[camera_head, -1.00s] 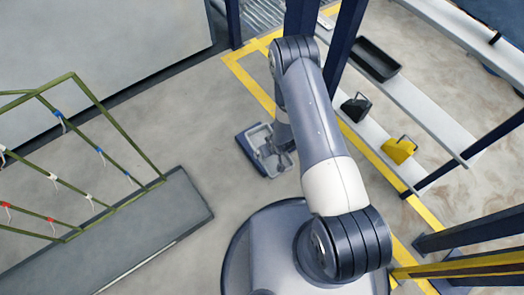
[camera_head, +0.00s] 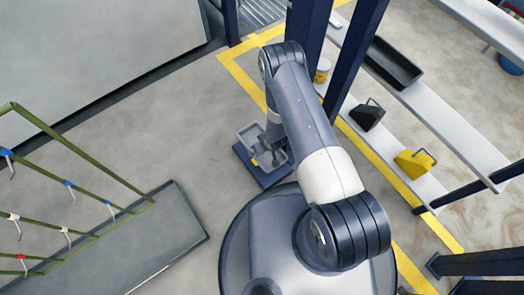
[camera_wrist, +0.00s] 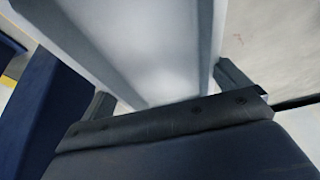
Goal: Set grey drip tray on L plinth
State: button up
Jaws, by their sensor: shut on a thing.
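The grey drip tray (camera_head: 250,133) is a shallow open tray, seen below my forearm in the head view. In the wrist view its pale grey surface (camera_wrist: 150,50) fills the upper middle. My gripper (camera_wrist: 166,92) is shut on the tray, with a dark finger showing at each side. My arm hides part of the tray in the head view. A dark blue square block (camera_head: 270,180), apparently the plinth, shows under the tray and past its near and left edges. I cannot tell whether tray and block touch, or whether the block is marked L.
A grey-topped bench with a green rack (camera_head: 110,170) and hanging hooks stands left. Blue posts (camera_head: 310,30) rise behind my arm. Open floor lies left of the block.

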notch_tip(320, 180, down, 7)
jog(key=shift+f+b, duration=0.15)
jog(key=shift+b, duration=0.9)
jog(key=shift+f, duration=0.2)
jog(key=o, duration=0.8)
jog(key=shift+r, duration=0.1)
jog(key=p+v, duration=0.4)
jog(key=v, duration=0.8)
